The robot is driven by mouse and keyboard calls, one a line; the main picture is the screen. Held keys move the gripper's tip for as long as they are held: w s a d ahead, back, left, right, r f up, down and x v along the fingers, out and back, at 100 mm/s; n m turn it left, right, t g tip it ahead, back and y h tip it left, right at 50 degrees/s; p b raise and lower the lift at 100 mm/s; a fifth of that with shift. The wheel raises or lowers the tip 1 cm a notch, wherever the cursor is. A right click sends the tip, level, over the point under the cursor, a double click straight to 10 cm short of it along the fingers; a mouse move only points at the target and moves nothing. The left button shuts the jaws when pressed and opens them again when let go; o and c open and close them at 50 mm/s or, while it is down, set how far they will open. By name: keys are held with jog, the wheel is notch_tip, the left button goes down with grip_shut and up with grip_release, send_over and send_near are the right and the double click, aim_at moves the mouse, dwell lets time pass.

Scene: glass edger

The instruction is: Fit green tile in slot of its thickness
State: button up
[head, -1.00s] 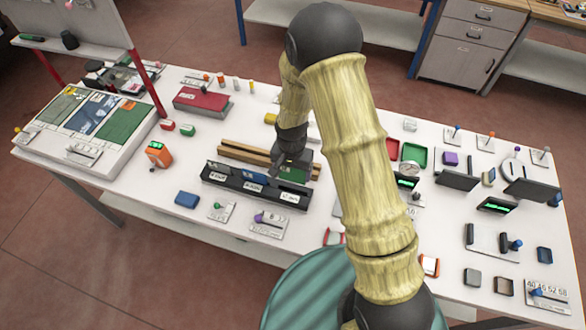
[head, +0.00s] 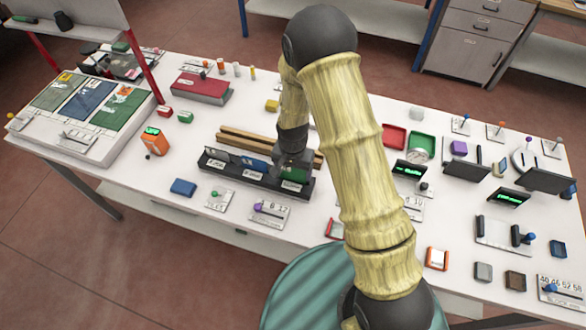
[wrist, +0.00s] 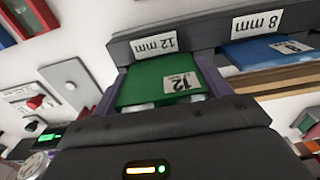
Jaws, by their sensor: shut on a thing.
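The green tile (wrist: 150,82), marked 12, is held between the fingers of my gripper (wrist: 155,78) in the wrist view. The tile stands at the slot labelled 12 mm in the dark rack (wrist: 195,38). In the head view my gripper (head: 294,165) is over the right end of the rack (head: 228,176), with a little of the green tile (head: 297,175) showing behind the label. How deep the tile sits in the slot is hidden. A blue tile (wrist: 268,50) sits beside it, behind the 8 mm label.
Wooden rails (head: 240,140) lie behind the rack. A blue block (head: 183,187) and small gauge plates lie in front. Red (head: 394,137) and green (head: 421,146) trays, displays and fixtures stand on the right. A sloped panel (head: 90,110) stands at the left.

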jog(key=shift+s+d+f, duration=0.1)
jog(key=shift+s+f, duration=0.05)
jog(key=shift+f, duration=0.45)
jog(key=shift+c, duration=0.7)
jog(key=shift+f+b, duration=0.3)
jog(key=shift+b, duration=0.15)
jog(key=c, duration=0.4)
jog(key=shift+d+f, duration=0.15)
jog(key=shift+f, duration=0.25)
jog(key=shift+c, duration=0.2)
jog(key=shift+o, duration=0.2)
jog(key=shift+s+f+b, duration=0.15)
jog(key=shift+b, duration=0.15)
jog(key=o, duration=2.1)
jog(key=shift+w+a, duration=0.2)
jog(key=shift+w+r, duration=0.1)
jog(key=shift+r, duration=0.1)
